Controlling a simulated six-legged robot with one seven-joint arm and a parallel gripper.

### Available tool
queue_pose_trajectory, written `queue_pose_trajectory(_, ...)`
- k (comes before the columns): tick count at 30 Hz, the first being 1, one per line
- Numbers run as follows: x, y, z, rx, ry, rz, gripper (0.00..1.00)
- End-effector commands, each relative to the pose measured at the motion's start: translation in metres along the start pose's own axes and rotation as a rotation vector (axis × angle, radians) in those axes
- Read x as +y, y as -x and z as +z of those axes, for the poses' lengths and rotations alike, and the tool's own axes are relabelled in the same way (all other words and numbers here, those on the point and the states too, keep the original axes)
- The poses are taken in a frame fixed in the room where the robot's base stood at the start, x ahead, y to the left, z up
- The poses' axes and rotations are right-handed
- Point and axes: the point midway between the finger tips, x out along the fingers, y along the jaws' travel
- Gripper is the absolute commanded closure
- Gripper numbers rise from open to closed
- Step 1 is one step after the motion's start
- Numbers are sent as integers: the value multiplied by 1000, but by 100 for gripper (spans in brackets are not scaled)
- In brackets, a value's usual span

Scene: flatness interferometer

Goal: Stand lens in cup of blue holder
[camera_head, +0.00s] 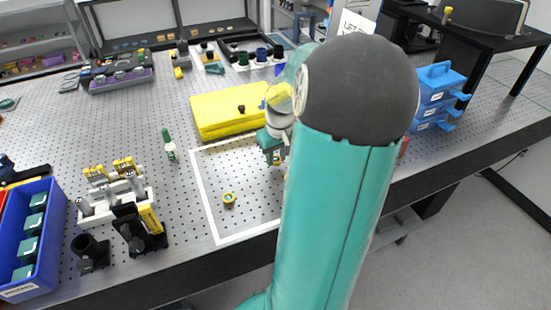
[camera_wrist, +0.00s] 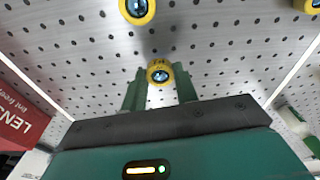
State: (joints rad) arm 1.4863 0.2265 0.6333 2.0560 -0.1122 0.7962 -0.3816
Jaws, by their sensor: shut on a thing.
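My gripper (camera_wrist: 160,88) is shut on a lens (camera_wrist: 158,72), a small yellow ring with dark blue glass, between its green fingertips in the wrist view. In the head view my gripper (camera_head: 273,148) is over the white-outlined area, partly hidden by my arm, and the held lens cannot be made out. A second yellow-ringed lens (camera_head: 228,199) lies on the board; a yellow-ringed lens also shows at the top of the wrist view (camera_wrist: 137,9). At the back, small dark cup-like holders stand on a white sheet; one looks blue (camera_head: 262,55).
A yellow case (camera_head: 225,108) lies behind the outlined area. Blue drawers (camera_head: 438,88) stand right. A red box (camera_wrist: 25,110) edges the wrist view. Perforated board is free around the bottle.

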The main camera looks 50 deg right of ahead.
Motion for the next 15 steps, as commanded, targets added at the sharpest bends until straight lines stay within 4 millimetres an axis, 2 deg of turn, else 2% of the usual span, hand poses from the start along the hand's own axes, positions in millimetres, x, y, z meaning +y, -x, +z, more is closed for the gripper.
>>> queue_pose_trajectory(3,-1,-14,2,-1,0,-2,92)
queue_pose_trajectory(14,0,-17,2,1,1,0,92)
queue_pose_trajectory(15,0,-17,2,2,0,0,63)
